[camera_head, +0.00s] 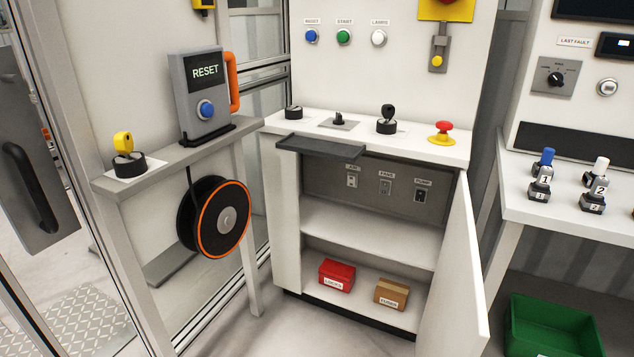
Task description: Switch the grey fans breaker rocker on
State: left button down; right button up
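The grey fans breaker rocker (386,187) is small and sits in the middle of a row of three on the dark grey back panel (327,187) inside the open cabinet. A label reading FANS is above it. It looks grey like the panel around it, and its on or off position is too small to tell. A lighter rocker (352,181) is to its left, and a dark one (421,195) under a PUMP label is to its right. Neither of my grippers shows in the head view.
The cabinet door (465,265) stands open on the right. A dark ledge (320,146) juts out above the opening at left. A red box (337,275) and a brown box (391,293) lie on the lower shelf. A red emergency button (443,128) stands on top.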

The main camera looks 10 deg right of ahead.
aim_at(384, 188)
jog(key=u, duration=0.2)
jog(key=i, duration=1.3)
jog(key=z, duration=1.05)
jog(key=i, duration=0.95)
jog(key=z, duration=0.85)
